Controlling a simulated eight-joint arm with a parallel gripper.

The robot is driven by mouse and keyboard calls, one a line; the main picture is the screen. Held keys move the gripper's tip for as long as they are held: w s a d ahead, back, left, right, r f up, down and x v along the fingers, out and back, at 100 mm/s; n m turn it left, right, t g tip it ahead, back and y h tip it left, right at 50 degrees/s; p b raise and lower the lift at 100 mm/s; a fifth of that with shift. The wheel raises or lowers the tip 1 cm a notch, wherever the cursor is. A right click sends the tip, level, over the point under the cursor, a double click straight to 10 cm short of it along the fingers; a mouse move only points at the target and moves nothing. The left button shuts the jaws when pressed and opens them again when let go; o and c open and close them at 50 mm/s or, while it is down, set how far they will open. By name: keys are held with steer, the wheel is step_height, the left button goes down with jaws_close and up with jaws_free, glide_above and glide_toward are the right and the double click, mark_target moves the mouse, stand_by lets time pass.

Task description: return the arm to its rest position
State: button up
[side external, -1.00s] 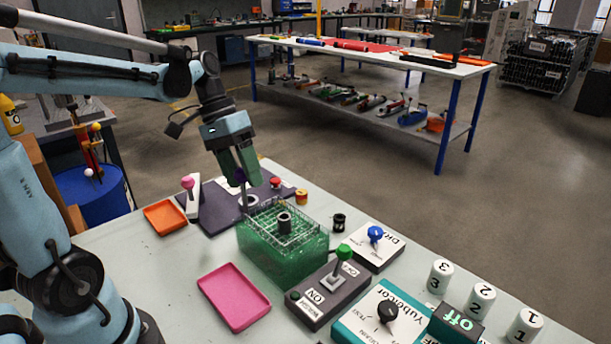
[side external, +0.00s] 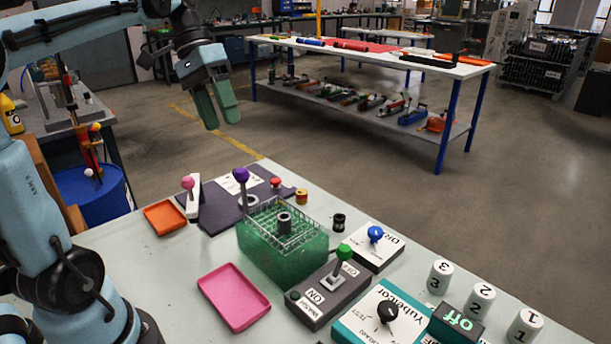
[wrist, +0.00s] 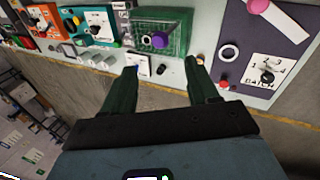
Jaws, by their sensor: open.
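My gripper (side external: 219,122) hangs in the air above the far edge of the table, pointing down, with its two green fingers apart and nothing between them. In the wrist view my gripper (wrist: 163,75) also shows open and empty, with the fingers well spread. The gripper is clear of the lever and of everything else on the table. The base of my arm is at the left.
A green tube rack (side external: 283,250), a pink tray (side external: 234,297), an orange tray (side external: 165,217), a green-knobbed box (side external: 330,290), a teal pump box (side external: 372,325) and white numbered cylinders (side external: 481,300) stand on the table. The air around the gripper is free.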

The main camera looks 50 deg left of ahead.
steer(key=shift+r, duration=0.15)
steer(key=w+d+f+t+y, duration=0.3)
steer(key=d+f+t, duration=0.2)
steer(key=d+f, duration=0.3)
steer(key=shift+m+t+y, duration=0.7)
steer(key=shift+m+y, duration=0.1)
steer(key=shift+m, duration=0.1)
steer(key=shift+s+d+f, duration=0.6)
steer(key=shift+s+f, duration=0.15)
steer(key=shift+f, duration=0.25)
steer(key=shift+s+d+f, duration=0.65)
steer(key=shift+s+f, duration=0.15)
steer(key=shift+f, duration=0.25)
steer(key=shift+s+d+f, duration=0.6)
steer(key=shift+s+f, duration=0.15)
steer(key=shift+f, duration=0.25)
